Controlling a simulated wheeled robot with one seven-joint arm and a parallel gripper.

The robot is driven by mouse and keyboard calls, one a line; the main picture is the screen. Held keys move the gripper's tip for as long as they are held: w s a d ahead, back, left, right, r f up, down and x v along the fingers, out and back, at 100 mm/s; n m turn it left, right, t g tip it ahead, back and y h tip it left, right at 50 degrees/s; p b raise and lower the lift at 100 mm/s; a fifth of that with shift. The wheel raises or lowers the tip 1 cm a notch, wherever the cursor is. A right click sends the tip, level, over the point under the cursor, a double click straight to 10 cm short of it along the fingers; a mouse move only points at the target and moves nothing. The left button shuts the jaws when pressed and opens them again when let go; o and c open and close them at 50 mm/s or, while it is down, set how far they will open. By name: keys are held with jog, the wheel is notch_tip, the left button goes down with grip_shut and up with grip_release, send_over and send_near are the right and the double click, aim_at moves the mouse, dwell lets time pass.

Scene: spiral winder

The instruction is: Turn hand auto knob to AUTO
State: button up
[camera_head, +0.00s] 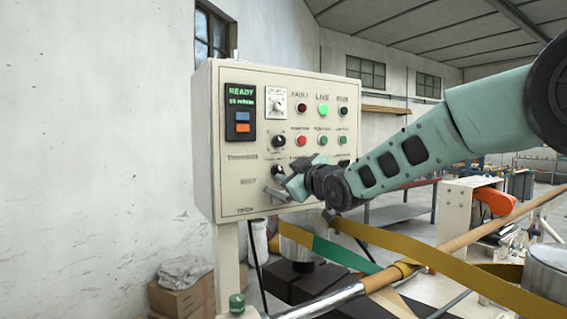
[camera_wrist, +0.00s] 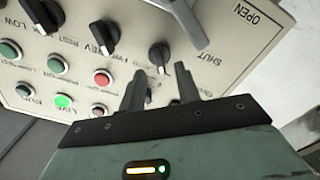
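In the wrist view, a black knob (camera_wrist: 160,57) lies just beyond my fingertips. Another dark shape (camera_wrist: 148,97) shows between the fingers and is mostly hidden. My gripper (camera_head: 292,186) is in front of the panel's lower part; in the wrist view its fingers (camera_wrist: 159,82) are apart, with nothing visibly clamped. Contact with the panel cannot be told.
The cream control panel (camera_head: 240,195) carries lamps and buttons, including a lit green lamp (camera_head: 323,110). A grey lever (camera_wrist: 186,22), marked OPEN and SHUT, stands out near the knobs. More black knobs, marked REV (camera_wrist: 103,37) and LOW (camera_wrist: 42,14), are nearby. Yellow and green straps (camera_head: 440,262) run below.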

aim_at(281, 170)
jog(key=shift+p+x, duration=0.55)
jog(key=shift+x, duration=1.05)
grip_shut()
